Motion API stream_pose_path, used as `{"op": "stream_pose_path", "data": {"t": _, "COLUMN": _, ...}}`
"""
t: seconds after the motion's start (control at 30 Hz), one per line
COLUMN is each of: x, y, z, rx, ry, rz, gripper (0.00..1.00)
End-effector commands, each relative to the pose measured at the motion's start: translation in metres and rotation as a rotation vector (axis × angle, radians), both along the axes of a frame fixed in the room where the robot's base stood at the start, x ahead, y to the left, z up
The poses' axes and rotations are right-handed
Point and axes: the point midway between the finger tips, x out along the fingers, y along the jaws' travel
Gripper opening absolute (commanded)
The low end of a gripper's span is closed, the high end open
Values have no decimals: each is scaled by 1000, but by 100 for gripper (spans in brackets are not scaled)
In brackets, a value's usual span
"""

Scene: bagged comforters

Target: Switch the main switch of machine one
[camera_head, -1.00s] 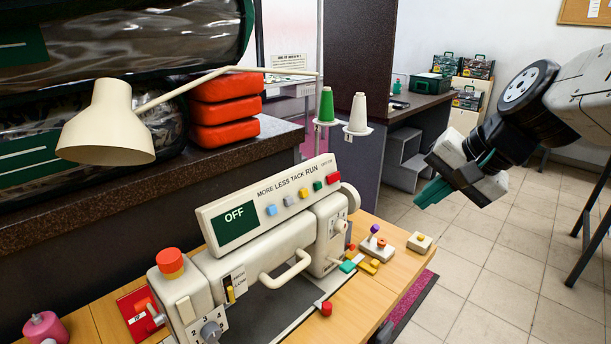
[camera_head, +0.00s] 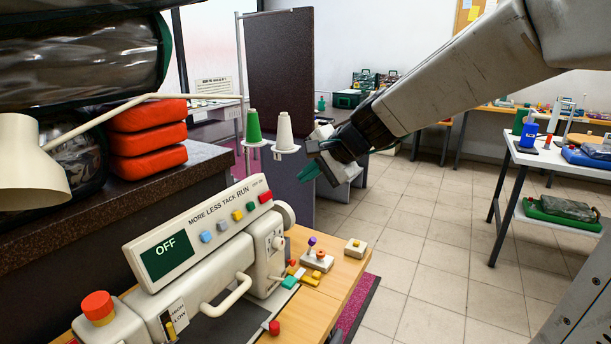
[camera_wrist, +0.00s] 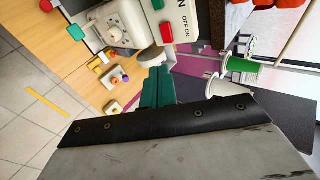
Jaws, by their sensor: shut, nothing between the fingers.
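The sewing machine (camera_head: 215,283) stands on a wooden table, with a slanted panel marked MORE LESS TACK RUN and a screen reading OFF (camera_head: 168,253). At the panel's right end is a red button (camera_head: 265,196) by small OFF ON lettering; the red button (camera_wrist: 167,31) and lettering also show in the wrist view. My gripper (camera_head: 308,174) has green fingertips, shut and empty, in the air right of and above the panel's right end. In the wrist view its fingertips (camera_wrist: 158,75) point toward the panel end, apart from it.
A cream lamp (camera_head: 30,165) and red stacked bundles (camera_head: 147,143) are at left. A small joystick box (camera_head: 316,260) sits on the table's right. The tiled floor at right is clear.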

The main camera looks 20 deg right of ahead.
Motion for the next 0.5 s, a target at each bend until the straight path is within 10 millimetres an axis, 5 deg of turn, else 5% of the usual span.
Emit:
{"op": "stream_pose_path", "data": {"t": 0.3, "x": 44, "y": 23, "z": -48, "rx": 1, "ry": 5, "rz": 0, "gripper": 0}}
{"op": "stream_pose_path", "data": {"t": 0.5, "x": 70, "y": 37, "z": -61, "rx": 0, "ry": 2, "rz": 1, "gripper": 0}}
